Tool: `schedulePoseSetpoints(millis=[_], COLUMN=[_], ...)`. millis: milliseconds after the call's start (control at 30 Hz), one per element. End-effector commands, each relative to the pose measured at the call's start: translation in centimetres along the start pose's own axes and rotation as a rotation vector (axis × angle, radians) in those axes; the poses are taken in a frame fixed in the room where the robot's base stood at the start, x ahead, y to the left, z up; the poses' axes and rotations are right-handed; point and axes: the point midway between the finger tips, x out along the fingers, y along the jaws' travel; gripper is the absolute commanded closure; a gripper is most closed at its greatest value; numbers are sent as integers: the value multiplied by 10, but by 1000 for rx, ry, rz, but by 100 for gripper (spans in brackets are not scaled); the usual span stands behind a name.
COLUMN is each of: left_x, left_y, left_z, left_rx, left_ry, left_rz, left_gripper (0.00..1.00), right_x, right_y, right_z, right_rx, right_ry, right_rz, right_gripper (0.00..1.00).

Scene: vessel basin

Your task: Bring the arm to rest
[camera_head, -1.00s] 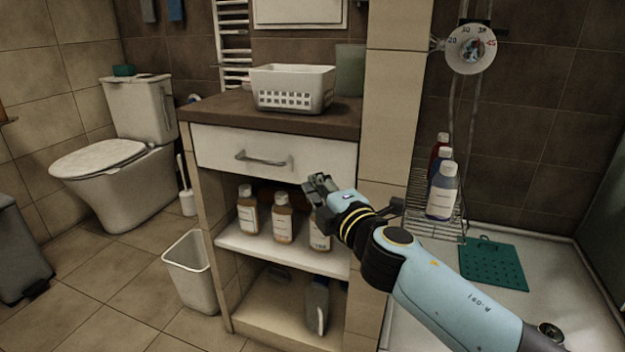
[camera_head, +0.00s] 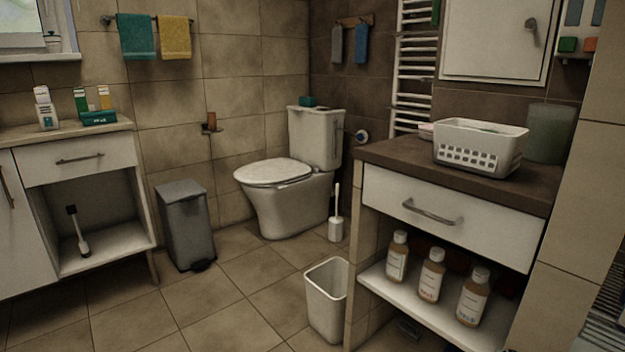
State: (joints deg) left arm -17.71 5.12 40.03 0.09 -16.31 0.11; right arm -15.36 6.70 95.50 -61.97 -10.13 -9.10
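Neither of my grippers shows in the head view now, and no part of my arms is clearly visible. The view holds the bathroom only. A cabinet with a dark top (camera_head: 465,166) stands at the right, its drawer (camera_head: 440,212) shut. Several labelled bottles (camera_head: 431,275) stand upright on the shelf under the drawer. A white basket (camera_head: 480,146) sits on the cabinet top.
A white bin (camera_head: 327,299) stands on the floor left of the cabinet. A toilet (camera_head: 290,188), a toilet brush (camera_head: 336,220) and a grey pedal bin (camera_head: 186,225) stand behind. A second cabinet (camera_head: 75,158) is at the left. The tiled floor at the front left is clear.

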Motion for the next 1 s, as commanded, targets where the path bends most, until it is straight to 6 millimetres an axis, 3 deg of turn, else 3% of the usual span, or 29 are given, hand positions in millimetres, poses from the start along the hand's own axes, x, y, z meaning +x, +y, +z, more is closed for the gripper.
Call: schedulePoseSetpoints(millis=[33,100,267,400,500,600,733,833,1000], left_x=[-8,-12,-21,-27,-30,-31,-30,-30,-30], left_y=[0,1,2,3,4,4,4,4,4], left_z=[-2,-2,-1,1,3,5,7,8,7], left_rx=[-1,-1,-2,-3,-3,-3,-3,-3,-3], left_ry=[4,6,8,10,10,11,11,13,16], left_rz=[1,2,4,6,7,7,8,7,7], left_gripper=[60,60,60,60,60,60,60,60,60], right_x=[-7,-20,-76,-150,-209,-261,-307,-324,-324], right_y=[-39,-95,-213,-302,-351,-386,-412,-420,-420], right_z=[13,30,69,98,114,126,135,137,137], right_rx=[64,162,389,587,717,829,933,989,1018], right_ry=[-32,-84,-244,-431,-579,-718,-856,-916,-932], right_rz=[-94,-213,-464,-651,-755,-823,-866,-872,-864], right_gripper=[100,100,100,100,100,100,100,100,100])
